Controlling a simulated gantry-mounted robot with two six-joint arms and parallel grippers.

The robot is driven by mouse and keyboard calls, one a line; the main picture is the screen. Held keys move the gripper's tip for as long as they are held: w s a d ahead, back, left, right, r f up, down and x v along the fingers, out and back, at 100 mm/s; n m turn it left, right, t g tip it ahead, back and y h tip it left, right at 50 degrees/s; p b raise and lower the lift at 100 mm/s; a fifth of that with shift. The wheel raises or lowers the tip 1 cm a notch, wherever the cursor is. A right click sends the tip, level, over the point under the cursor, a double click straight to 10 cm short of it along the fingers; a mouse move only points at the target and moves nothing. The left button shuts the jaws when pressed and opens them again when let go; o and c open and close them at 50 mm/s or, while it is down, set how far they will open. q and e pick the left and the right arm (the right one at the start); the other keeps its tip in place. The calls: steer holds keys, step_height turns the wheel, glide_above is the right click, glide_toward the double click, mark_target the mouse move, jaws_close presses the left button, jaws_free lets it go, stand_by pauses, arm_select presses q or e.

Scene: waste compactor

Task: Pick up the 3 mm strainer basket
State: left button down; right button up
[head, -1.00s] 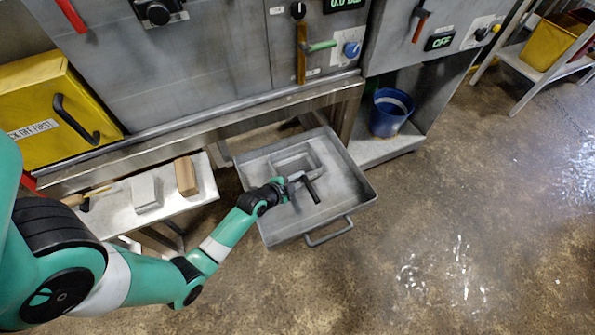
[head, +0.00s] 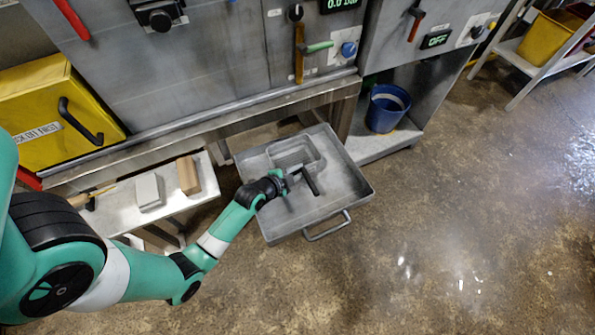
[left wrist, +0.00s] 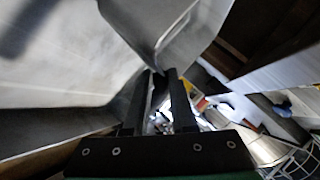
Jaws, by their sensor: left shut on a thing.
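The grey metal strainer basket (head: 297,145) is a small rectangular open-topped box in the head view. It is in the back part of the wide grey tray (head: 343,205). My left gripper (head: 303,178) is at the basket's near side, over the tray. In the left wrist view its two dark fingers (left wrist: 164,84) are shut on a thin edge of the grey basket (left wrist: 172,22). The exact contact is partly hidden. I cannot tell how far the basket is above the tray floor. My right gripper is not in view.
A metal bench (head: 125,212) with a grey block (head: 149,191) and a tan block (head: 188,175) stands left of the tray. A blue bucket (head: 386,108) stands behind right. The machine front (head: 205,55) rises behind. The wet floor (head: 470,220) at right is clear.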

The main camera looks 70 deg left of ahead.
arm_select(q)
steer(key=s+d+r+p, duration=0.2)
steer(key=d+r+p, duration=0.1)
steer(key=d, duration=0.3)
steer(key=s+d+r+p, duration=0.2)
steer(key=d+r+p, duration=0.1)
steer(key=d+r, duration=0.3)
steer(key=shift+s+d, duration=0.4)
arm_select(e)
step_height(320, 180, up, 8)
arm_select(q)
steer(key=shift+r, duration=0.1)
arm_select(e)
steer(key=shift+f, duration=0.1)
